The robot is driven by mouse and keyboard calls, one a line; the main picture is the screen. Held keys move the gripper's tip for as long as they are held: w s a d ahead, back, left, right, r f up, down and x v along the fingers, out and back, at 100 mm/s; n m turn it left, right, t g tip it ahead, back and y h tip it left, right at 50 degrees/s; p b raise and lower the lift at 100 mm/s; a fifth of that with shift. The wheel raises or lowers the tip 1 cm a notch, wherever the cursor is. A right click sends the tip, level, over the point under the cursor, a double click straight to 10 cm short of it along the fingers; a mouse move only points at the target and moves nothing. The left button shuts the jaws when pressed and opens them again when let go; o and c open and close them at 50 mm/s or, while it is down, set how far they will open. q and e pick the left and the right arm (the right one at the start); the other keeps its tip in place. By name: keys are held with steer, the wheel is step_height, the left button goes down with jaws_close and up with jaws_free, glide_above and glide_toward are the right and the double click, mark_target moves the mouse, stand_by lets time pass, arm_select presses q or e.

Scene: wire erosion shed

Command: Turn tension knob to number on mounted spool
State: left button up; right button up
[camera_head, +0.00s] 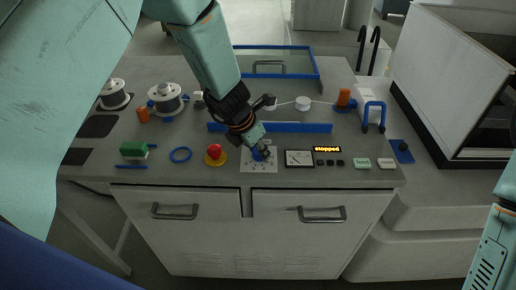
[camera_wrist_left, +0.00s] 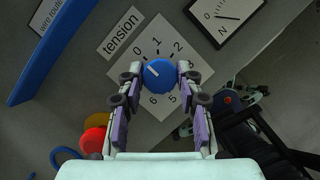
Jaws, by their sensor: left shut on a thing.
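The blue tension knob (camera_wrist_left: 159,76) sits on a white dial plate (camera_wrist_left: 190,66) under a "tension" label (camera_wrist_left: 121,33). Its white mark points up and left, roughly toward 0. Digits 0, 1, 2, 5 and 6 show; others are hidden by the fingers. My left gripper (camera_wrist_left: 155,79) is shut on the knob, one finger on each side; in the head view it reaches down to the dial plate (camera_head: 259,168). Two white spools, one farther left (camera_head: 114,94) and one nearer (camera_head: 166,98), stand on the bench. I cannot read any number on them. My right gripper is out of view.
A red stop button (camera_head: 215,152) is left of the dial. A meter (camera_head: 299,158), a "stopped" display (camera_head: 327,149) and small buttons are right of it. A blue bar (camera_head: 310,127) lies behind. A blue ring (camera_head: 180,155) and green block (camera_head: 133,149) are at the left.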

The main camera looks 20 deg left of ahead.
arm_select(q)
steer(key=c, duration=0.3)
steer(key=shift+c, duration=0.2)
